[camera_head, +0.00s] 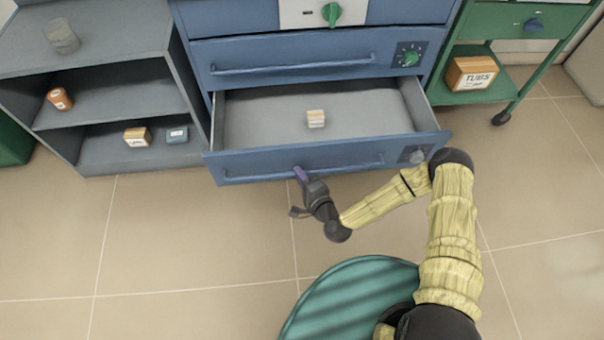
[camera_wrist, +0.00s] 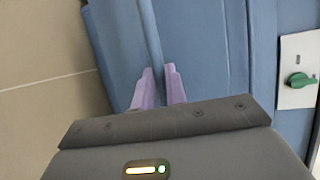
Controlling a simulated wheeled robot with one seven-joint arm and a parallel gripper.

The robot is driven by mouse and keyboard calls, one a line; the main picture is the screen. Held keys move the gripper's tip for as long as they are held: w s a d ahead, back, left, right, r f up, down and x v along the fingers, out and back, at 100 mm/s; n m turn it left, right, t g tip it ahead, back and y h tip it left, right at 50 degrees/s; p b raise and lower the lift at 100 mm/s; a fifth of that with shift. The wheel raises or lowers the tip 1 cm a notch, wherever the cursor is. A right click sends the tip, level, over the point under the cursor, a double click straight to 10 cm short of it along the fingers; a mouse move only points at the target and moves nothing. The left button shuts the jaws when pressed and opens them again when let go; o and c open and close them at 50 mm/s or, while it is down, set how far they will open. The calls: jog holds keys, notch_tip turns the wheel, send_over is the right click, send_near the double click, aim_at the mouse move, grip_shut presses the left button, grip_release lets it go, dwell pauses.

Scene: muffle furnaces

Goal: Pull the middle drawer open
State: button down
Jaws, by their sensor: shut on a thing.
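A blue drawer (camera_head: 270,160) of the blue cabinet stands pulled out, with its grey inside showing. It is the lowest drawer in view; whether it is the middle one of the whole cabinet I cannot tell. Its front has a long blue bar handle (camera_head: 345,166), which also shows in the wrist view (camera_wrist: 150,32). My gripper (camera_head: 300,173) is at the left half of this handle. In the wrist view its purple fingers (camera_wrist: 158,85) are shut on the bar, one on each side.
A small light block (camera_head: 316,118) lies in the open drawer. A closed blue drawer (camera_head: 300,59) with a dial is above it. A grey shelf (camera_head: 95,70) stands left, a green cart (camera_head: 475,97) with a TUBS box (camera_head: 471,73) right. The tiled floor in front is clear.

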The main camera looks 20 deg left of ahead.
jog(key=c, duration=1.4)
grip_release()
jog(key=shift+c, duration=0.2)
jog(key=p+v, duration=0.4)
jog(key=v, duration=1.3)
jog(key=shift+s, duration=0.2)
jog(key=shift+w+d, duration=0.1)
